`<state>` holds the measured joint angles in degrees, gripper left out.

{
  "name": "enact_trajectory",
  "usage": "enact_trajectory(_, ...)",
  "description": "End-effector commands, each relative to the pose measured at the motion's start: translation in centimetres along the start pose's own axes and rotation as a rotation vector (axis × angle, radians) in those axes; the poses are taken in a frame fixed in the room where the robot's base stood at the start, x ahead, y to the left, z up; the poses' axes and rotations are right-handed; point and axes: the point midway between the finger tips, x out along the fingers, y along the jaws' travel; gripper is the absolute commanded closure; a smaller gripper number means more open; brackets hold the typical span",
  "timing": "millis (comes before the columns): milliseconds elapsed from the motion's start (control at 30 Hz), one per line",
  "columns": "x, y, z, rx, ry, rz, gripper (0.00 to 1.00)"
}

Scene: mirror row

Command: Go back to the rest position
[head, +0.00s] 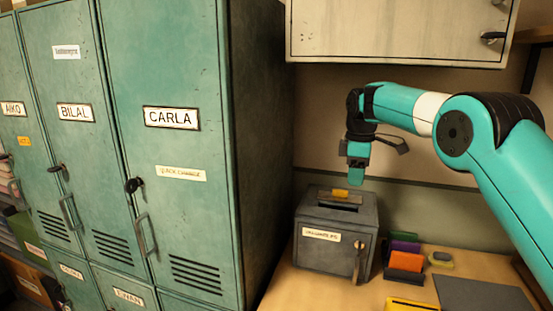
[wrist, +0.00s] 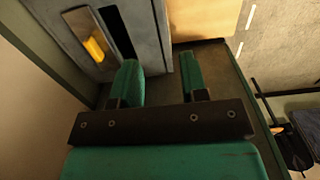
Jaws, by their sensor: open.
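My gripper (head: 357,178) hangs at the end of my teal arm, above the grey box on the table in the head view. In the wrist view my gripper (wrist: 160,80) shows two green fingers spread apart with nothing between them. The grey box (head: 325,247) has a slot in its top, a paper label and a latch on its front.
Teal lockers (head: 180,120) labelled AIKO, BILAL and CARLA stand at the left. A pale wall cabinet (head: 400,35) hangs above my arm. Coloured holders (head: 404,262), a yellow item (head: 411,304) and a dark mat (head: 483,293) lie right of the box on the wooden table (head: 310,290).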

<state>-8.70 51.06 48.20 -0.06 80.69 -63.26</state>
Motion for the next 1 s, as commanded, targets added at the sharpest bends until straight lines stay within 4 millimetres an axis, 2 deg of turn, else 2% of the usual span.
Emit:
enact_trajectory(367,-1.4,-2.4,0.0,0.045,0.015,0.008,0.6)
enact_trajectory(533,-2.3,-4.7,0.1,0.084,0.031,0.012,0.6)
enact_trajectory(667,-3.0,-7.3,0.3,0.125,0.051,0.013,0.6)
enact_trajectory(767,-3.5,-10.2,0.7,0.167,0.072,0.009,0.6)
enact_trajectory(867,-4.0,-14.2,1.2,0.221,0.104,0.0,0.6)
enact_trajectory(967,-3.8,-19.9,2.3,0.297,0.148,-0.023,0.6)
enact_trajectory(1000,-3.5,-22.3,2.9,0.331,0.167,-0.036,0.6)
